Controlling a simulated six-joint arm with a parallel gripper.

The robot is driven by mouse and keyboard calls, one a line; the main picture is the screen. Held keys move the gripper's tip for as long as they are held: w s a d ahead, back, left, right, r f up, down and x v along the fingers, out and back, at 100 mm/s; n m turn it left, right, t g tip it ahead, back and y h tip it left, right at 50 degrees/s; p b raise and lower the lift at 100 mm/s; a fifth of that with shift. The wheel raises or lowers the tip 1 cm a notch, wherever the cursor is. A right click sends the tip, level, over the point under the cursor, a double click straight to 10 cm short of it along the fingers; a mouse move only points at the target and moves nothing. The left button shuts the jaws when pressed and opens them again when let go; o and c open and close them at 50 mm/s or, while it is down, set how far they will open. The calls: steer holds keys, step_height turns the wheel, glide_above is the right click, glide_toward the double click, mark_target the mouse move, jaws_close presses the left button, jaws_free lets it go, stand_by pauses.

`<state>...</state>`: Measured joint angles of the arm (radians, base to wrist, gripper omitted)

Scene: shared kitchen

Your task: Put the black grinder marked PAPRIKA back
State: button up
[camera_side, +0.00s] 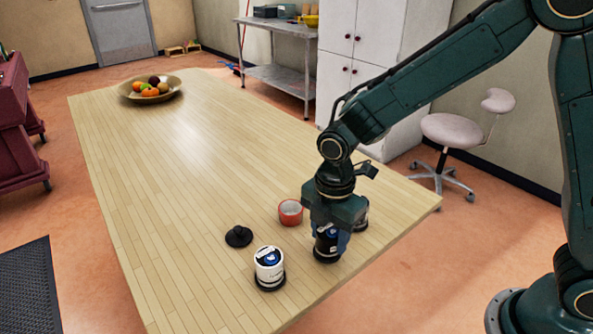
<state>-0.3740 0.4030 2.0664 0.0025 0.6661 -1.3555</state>
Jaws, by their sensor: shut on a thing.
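My gripper (337,228) points down near the table's right front edge. It is shut on a black grinder (327,244) with a pale label, its lettering too small to read. The grinder looks upright and its lower end is at or just above a dark round base; I cannot tell whether they touch. The gripper hides its upper part. A white grinder with a blue top (269,263) stands on a black round base to the left. A low black round piece with a raised middle (238,236) lies behind it.
A red round dish (290,212) stands left of my gripper. Another dark and pale item (362,214) is partly hidden just behind my gripper on the right. A fruit bowl (150,97) is at the table's far end. The middle of the wooden table (190,170) is clear.

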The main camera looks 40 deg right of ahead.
mark_target(331, 228)
steer(key=shift+f, duration=0.15)
steer(key=o, duration=1.3)
step_height(331, 228, up, 12)
steer(key=shift+r, duration=0.2)
